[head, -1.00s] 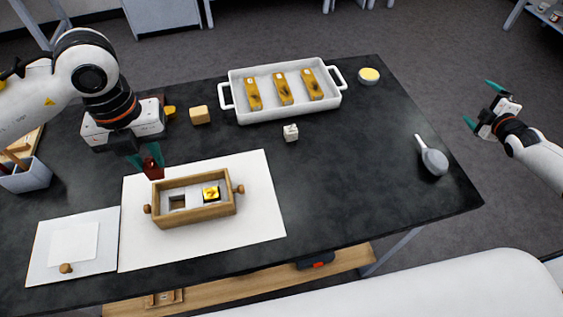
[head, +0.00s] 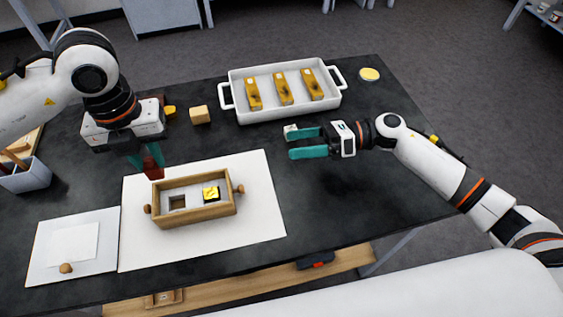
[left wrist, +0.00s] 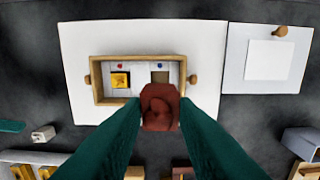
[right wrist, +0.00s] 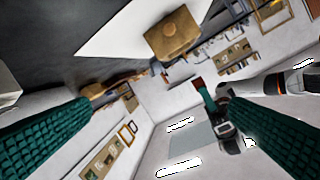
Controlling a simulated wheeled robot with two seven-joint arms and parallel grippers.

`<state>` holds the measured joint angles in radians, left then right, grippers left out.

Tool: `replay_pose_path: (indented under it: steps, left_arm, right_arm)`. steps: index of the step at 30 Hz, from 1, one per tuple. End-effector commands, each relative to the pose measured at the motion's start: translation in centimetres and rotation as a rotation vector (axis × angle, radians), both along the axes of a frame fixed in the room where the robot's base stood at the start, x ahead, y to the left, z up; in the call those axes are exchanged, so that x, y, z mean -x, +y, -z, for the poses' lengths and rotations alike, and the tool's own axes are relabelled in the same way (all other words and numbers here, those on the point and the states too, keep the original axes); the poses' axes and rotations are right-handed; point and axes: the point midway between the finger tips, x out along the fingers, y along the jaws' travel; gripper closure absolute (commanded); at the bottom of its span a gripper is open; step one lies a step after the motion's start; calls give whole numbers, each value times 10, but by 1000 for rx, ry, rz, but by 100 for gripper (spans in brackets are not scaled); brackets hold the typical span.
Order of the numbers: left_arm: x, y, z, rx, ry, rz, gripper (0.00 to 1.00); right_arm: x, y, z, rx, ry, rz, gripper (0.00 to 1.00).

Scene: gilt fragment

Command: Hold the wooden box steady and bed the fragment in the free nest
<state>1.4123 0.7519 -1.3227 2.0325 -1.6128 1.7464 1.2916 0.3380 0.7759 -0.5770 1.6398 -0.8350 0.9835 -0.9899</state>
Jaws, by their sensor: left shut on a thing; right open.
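The wooden box (head: 226,209) stands on a white sheet, a round knob at each end. Its left nest (head: 177,202) is empty; its right nest holds a gilt piece (head: 211,193). My left gripper (head: 147,160) is shut on a dark red block (head: 154,168) at the box's back left corner. That block overlaps the box wall in the left wrist view (left wrist: 160,105); I cannot tell if they touch. A small whitish cube (head: 290,131), perhaps the fragment, lies on the table. My right gripper (head: 292,144) is open, its far finger beside the cube, which it partly hides.
A white tray (head: 232,98) with several gold bars stands at the back. A tan block (head: 200,115) and a yellow-topped round dish (head: 369,74) lie near it. A white board (head: 45,262) with a knob lies front left. The table right of the sheet is clear.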

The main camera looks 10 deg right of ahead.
Motion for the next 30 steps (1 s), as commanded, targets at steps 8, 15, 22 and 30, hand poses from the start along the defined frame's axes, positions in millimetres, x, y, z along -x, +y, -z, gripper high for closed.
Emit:
replay_pose_path:
  steps: [8, 15, 22, 30]
  left_arm:
    - [0, 0, 0, 0, 0, 0, 95]
    - [0, 0, 0, 0, 0, 0, 95]
    - [0, 0, 0, 0, 0, 0, 95]
    - [0, 0, 0, 0, 0, 0, 95]
  right_arm:
    - [31, 47, 13, 237, -306, -253, 0]
    - [36, 59, 20, 301, -372, -300, 0]
    - [38, 93, 34, 298, -370, -301, 0]
    - [41, 139, 53, 298, -369, -297, 0]
